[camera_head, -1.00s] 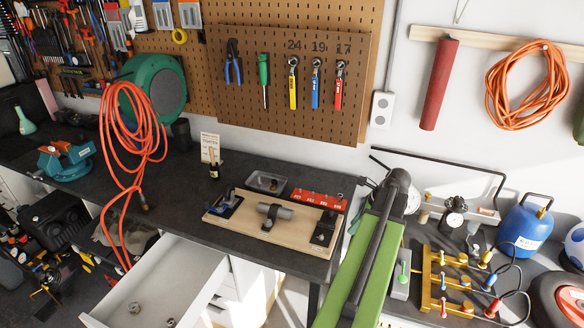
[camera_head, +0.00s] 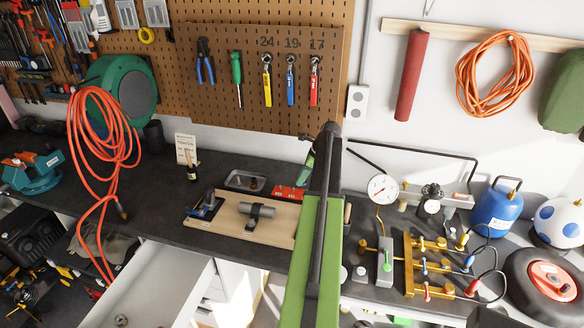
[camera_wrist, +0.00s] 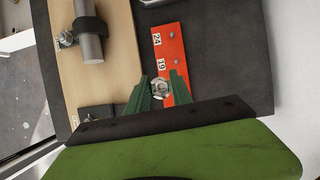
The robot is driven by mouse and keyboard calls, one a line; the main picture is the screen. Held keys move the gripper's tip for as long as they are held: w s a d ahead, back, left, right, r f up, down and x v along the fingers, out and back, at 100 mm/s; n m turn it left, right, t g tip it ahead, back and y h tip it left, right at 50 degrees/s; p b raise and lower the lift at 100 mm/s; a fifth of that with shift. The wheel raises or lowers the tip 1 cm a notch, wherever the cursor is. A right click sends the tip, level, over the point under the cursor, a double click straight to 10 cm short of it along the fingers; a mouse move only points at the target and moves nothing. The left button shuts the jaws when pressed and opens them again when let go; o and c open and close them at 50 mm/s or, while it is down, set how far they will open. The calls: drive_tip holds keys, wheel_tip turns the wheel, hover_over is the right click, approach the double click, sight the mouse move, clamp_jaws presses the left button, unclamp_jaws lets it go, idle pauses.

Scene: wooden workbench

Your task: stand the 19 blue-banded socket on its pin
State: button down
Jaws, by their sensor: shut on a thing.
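My gripper (camera_wrist: 160,90) has green fingers closed around a small silver socket (camera_wrist: 161,84), seen from its end in the wrist view. No coloured band shows on it from this angle. The red rail (camera_wrist: 163,31) lies just beyond and beneath the fingertips, with labels 24 and 19 and small grey pins. The socket overlaps the rail's left edge close to the 19 label; I cannot tell its height above it. The third place is hidden by the fingers. In the head view the red rail (camera_head: 284,192) is partly covered by my arm.
A wooden board (camera_head: 230,227) with a clamped grey cylinder (camera_head: 257,209) lies beside the rail. A small metal tray (camera_head: 246,180) stands behind it. An open drawer (camera_head: 165,285) juts out below. Wrenches labelled 24, 19 and 17 hang on the pegboard (camera_head: 190,100).

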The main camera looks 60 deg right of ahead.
hover_over(289, 191)
drive_tip(key=s, duration=0.2)
drive_tip(key=f+b, duration=0.4)
drive_tip(key=shift+w+d+f+b, duration=0.2)
drive_tip(key=shift+d+f+b, duration=0.05)
drive_tip(key=shift+d+b, duration=0.15)
drive_tip(key=shift+f, duration=0.1)
drive_tip(key=shift+f+b, duration=0.75)
drive_tip(key=shift+b, duration=0.1)
drive_tip(key=shift+f+b, duration=0.65)
drive_tip(key=shift+b, duration=0.05)
drive_tip(key=shift+f, duration=0.25)
drive_tip(key=c, duration=1.1)
unclamp_jaws()
drive_tip(key=shift+o, duration=0.2)
